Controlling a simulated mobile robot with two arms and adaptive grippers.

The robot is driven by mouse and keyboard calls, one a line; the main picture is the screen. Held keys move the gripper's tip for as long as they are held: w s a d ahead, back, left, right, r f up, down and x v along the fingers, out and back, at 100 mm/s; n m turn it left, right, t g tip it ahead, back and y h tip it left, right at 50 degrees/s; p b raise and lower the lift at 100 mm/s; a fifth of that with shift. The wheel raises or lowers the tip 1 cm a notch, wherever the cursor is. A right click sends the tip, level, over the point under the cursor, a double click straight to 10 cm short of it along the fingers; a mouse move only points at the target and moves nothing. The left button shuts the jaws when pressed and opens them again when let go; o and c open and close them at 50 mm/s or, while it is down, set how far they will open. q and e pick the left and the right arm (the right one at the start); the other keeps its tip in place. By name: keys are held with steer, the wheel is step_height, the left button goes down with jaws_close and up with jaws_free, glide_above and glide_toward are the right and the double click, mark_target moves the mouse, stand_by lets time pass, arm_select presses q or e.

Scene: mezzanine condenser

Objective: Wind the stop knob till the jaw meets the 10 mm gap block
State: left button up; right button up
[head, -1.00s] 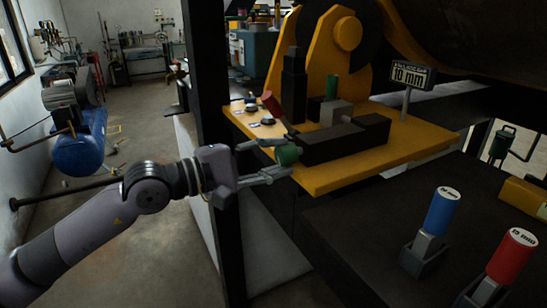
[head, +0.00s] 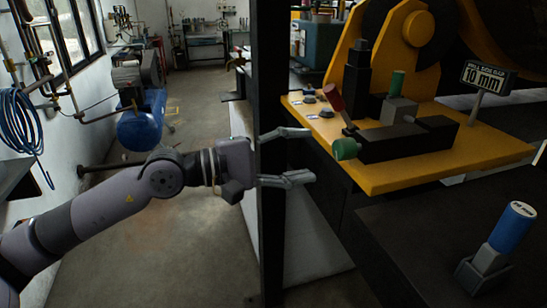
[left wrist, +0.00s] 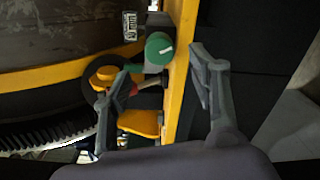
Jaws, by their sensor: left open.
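The green stop knob (head: 345,148) sits on the left end of a black slide (head: 395,144) on the yellow bench plate. It also shows in the left wrist view (left wrist: 159,50), with a pale mark on its face. A grey block with a green handle (head: 398,90) stands behind the slide, near the 10 mm sign (head: 487,78). I cannot tell whether a jaw touches this block. My left gripper (head: 306,155) is open and empty, left of the knob and apart from it. In the left wrist view the knob lies ahead, between the fingers. My right gripper is not in view.
A red-handled lever (head: 335,98) rises behind the knob. A dark post (head: 270,90) stands beside my left gripper. A blue-handled block (head: 512,228) sits in a holder on the dark surface at right. A blue compressor tank (head: 142,130) stands on the floor at left.

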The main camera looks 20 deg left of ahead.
arm_select(q)
steer(key=shift+v, duration=2.7)
